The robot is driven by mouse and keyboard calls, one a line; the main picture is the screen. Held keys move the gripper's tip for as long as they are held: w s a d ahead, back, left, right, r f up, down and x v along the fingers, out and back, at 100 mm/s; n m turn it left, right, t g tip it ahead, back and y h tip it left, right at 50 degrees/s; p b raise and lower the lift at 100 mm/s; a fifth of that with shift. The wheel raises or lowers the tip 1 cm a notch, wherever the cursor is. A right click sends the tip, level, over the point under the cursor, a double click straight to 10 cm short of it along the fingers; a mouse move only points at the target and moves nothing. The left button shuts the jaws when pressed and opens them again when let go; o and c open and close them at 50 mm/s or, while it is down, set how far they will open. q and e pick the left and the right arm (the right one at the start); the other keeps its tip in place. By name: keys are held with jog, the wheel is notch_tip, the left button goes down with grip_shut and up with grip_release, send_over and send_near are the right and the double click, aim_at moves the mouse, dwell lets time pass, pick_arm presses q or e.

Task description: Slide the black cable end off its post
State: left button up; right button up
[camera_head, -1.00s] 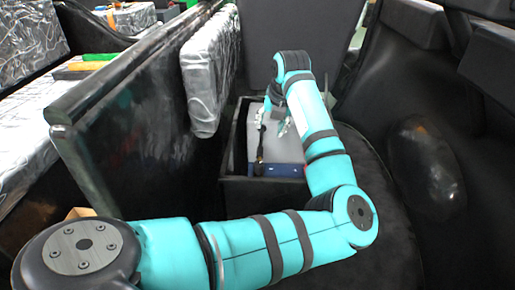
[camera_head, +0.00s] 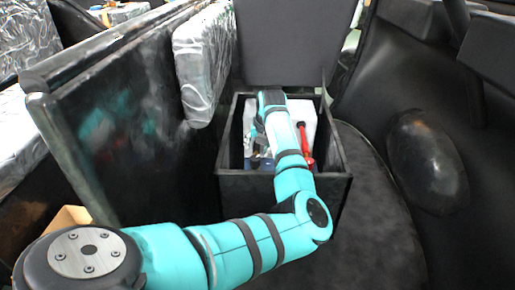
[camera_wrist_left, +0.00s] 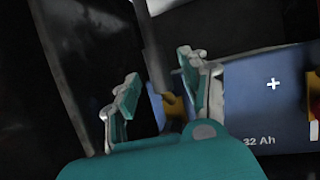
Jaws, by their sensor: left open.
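The black cable (camera_wrist_left: 152,68) runs down between the two fingers of my left gripper (camera_wrist_left: 162,85) in the left wrist view. The fingers are open, one on each side of it, with a gap. A brass-yellow post piece (camera_wrist_left: 174,106) shows beside the cable's lower end; whether the end is still around the post cannot be told. The blue battery (camera_wrist_left: 262,100), marked with a plus and "32 Ah", lies behind the fingers. In the head view my left gripper (camera_head: 259,150) reaches down into the black box, and my own arm hides the black cable there. My right gripper is out of view.
The black box (camera_head: 283,187) has raised walls close around the gripper. A red cable (camera_head: 305,148) stands on the right inside it. A dark panel (camera_head: 115,125) rises on the left and a black seat side on the right.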

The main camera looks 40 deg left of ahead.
pick_arm(q)
jog(key=shift+a+f, duration=0.1)
jog(key=shift+f, duration=0.05)
grip_shut()
dwell(0.4)
